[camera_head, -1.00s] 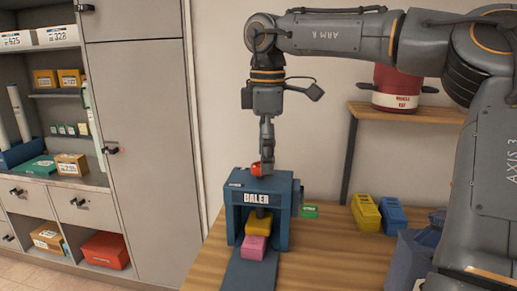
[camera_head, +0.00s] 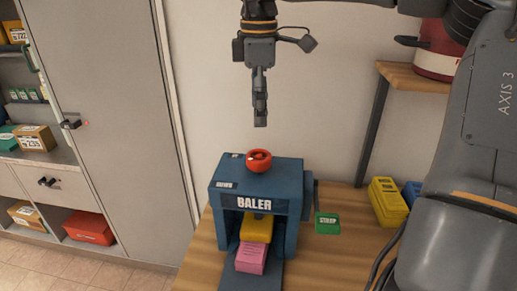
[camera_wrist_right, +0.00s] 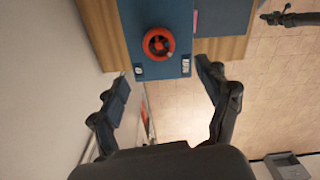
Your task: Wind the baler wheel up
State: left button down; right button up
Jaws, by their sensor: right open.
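The blue baler (camera_head: 257,203) stands on the wooden table, with the word BALER on its front. Its red wheel (camera_head: 259,161) sits on top, uncovered; the wheel also shows in the right wrist view (camera_wrist_right: 159,44). Under the baler's top, a yellow block (camera_head: 257,228) shows, with a pink block (camera_head: 251,258) in front of it on the blue chute. My right gripper (camera_head: 260,122) hangs above the wheel, pointing down and clear of it. In the right wrist view its two fingers (camera_wrist_right: 169,90) are spread wide with nothing between them. My left gripper is not seen.
A green STRAP box (camera_head: 327,223) lies right of the baler. A yellow case (camera_head: 386,202) and a blue one (camera_head: 411,194) stand farther right. A wooden shelf (camera_head: 412,77) with a red pot (camera_head: 440,48) is behind. A grey cabinet (camera_head: 115,120) stands at left.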

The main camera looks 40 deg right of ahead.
aim_at(259, 155)
notch_tip(259, 155, down, 10)
jog(key=shift+w+d+p, duration=0.1)
jog(key=shift+d+p, duration=0.05)
jog(key=shift+p, duration=0.55)
jog(key=shift+f, duration=0.75)
jog(key=shift+c, duration=0.8)
jog(key=c, duration=1)
